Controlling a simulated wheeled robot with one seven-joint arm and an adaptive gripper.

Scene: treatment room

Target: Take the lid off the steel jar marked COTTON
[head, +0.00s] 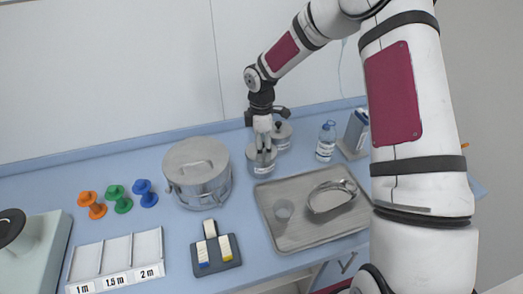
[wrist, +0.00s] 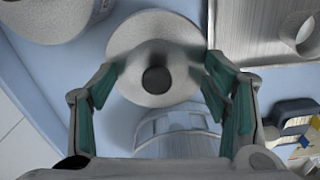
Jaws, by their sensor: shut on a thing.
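The front steel jar (head: 262,163) stands on the blue counter right of the large pot. It has a pale label, too small to read. My gripper (head: 262,143) points down at its top and is shut on the lid. In the wrist view the round grey lid (wrist: 155,25) with its dark knob (wrist: 156,80) lies between the fingers of my gripper (wrist: 157,72). The exact finger contact is hard to see, and I cannot tell whether the lid sits on the jar or slightly above it. A second steel jar (head: 284,137) with a knobbed lid stands behind, to the right.
A large lidded pot (head: 198,180) stands close on the left. The wall is close behind.

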